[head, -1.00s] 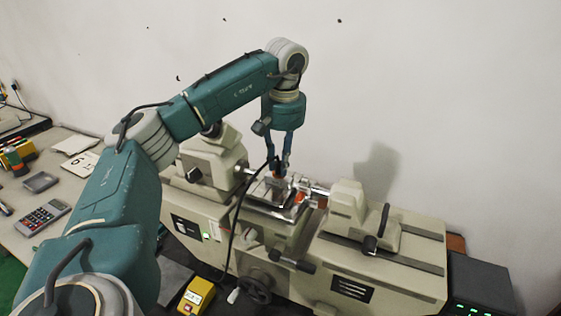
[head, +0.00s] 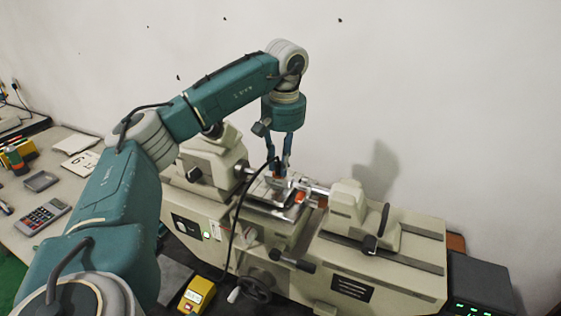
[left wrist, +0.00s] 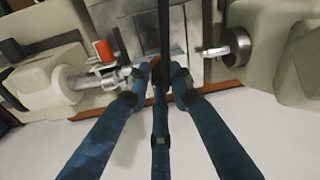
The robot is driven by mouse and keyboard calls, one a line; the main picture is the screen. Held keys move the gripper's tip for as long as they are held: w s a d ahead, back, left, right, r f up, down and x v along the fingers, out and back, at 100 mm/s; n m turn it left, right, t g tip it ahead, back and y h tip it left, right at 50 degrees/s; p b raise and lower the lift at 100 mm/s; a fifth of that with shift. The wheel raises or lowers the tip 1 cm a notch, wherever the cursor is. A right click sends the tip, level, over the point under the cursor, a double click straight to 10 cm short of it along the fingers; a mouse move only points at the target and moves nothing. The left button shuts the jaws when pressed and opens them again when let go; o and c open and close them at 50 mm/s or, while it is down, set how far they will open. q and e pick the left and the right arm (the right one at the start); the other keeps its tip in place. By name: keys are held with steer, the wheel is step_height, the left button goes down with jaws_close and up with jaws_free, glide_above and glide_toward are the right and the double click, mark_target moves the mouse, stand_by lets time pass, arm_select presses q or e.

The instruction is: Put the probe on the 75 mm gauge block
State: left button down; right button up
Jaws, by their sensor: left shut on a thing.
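My left gripper (head: 278,174) reaches down over the stage of the measuring machine, its fingers shut on the probe. The probe is mostly hidden by the fingers; a little orange-brown shows between them in the left wrist view (left wrist: 157,68). Its black cable (head: 236,222) arches up at the gripper and hangs down the front of the machine. Below the fingers is a shiny metal stage (head: 262,190). I cannot clearly pick out the 75 mm gauge block there, nor tell whether the probe touches it. My right gripper is not in view.
The machine's headstock (head: 212,165) and tailstock (head: 348,207) stand left and right of the stage, their spindles close to the fingers. A yellow meter (head: 196,296) sits in front. A calculator (head: 43,216) and tray (head: 41,181) lie on the left bench.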

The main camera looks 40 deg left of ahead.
arm_select(q)
steer(key=shift+f, duration=0.15)
steer(key=c, duration=1.5)
jaws_free()
steer(key=shift+o, duration=0.2)
steer(key=shift+r, duration=4.3)
